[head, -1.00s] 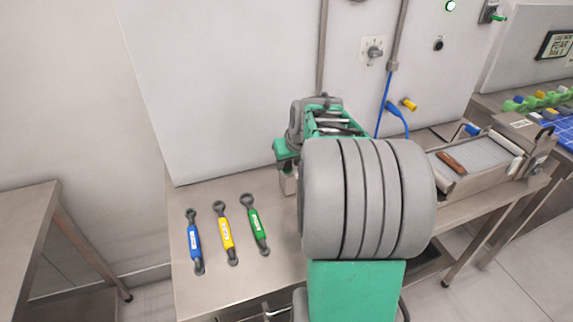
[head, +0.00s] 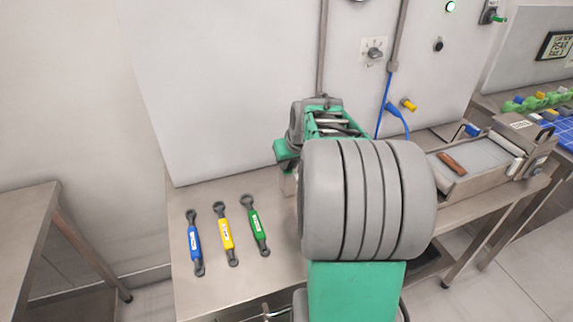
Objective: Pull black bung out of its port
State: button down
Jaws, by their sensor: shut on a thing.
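Blue (head: 194,243), yellow (head: 226,234) and green (head: 255,226) handled tools lie on the steel bench (head: 215,290). A blue hose (head: 388,103) and a yellow fitting (head: 408,104) are behind the arm. A metal tray (head: 478,172) stands at right.

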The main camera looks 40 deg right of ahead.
jog(key=shift+r+p, duration=1.55)
jog(key=shift+r, duration=0.95)
